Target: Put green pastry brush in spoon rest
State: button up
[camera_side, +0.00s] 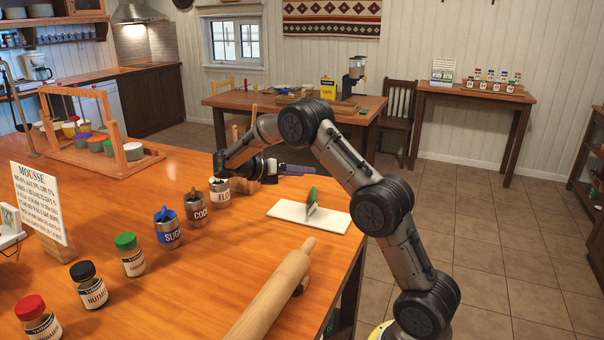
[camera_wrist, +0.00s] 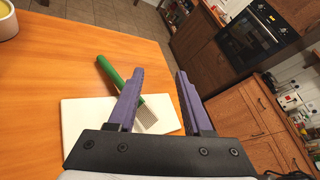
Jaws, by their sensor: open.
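The pastry brush (camera_wrist: 110,73) has a green handle and a pale, comb-like head. It lies at a slant across a white flat slab (camera_wrist: 80,120) in the wrist view, with its handle end over the wood. In the side view the brush (camera_side: 312,197) shows on the white slab (camera_side: 335,218) near the table's right edge. My gripper (camera_wrist: 160,73) has two purple fingers, apart and with nothing between them. The left finger hides part of the brush. In the side view my gripper (camera_side: 298,170) is above the table, behind the slab. I cannot identify a separate spoon rest.
Labelled canisters, including flour (camera_side: 219,193) and sugar (camera_side: 167,228), stand in a row left of the slab. A rolling pin (camera_side: 272,295) lies in front. Spice jars (camera_side: 130,255), a mousse sign (camera_side: 43,205) and a wooden rack (camera_side: 125,158) are farther left. Bare wood separates them.

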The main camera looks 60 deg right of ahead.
jog(key=v, duration=1.1)
jog(key=s+a+r+m+t+y, duration=0.25)
jog(key=s+a+m, duration=0.2)
jog(key=s, duration=0.25)
jog(key=s+a+r+m+t+y, duration=0.2)
jog(key=s+a+m+t+y, duration=0.15)
jog(key=s+a, duration=0.2)
jog(key=s+a+f+m+t+y, duration=0.4)
jog(key=s+a+m+t, duration=0.3)
jog(key=s+a, duration=0.5)
jog(key=shift+s+m+t+y, duration=0.3)
jog(key=shift+s+m+y, duration=0.6)
jog(key=shift+s+m, duration=0.15)
jog(key=shift+o, duration=0.3)
jog(key=shift+a, duration=0.1)
jog(key=o, duration=0.4)
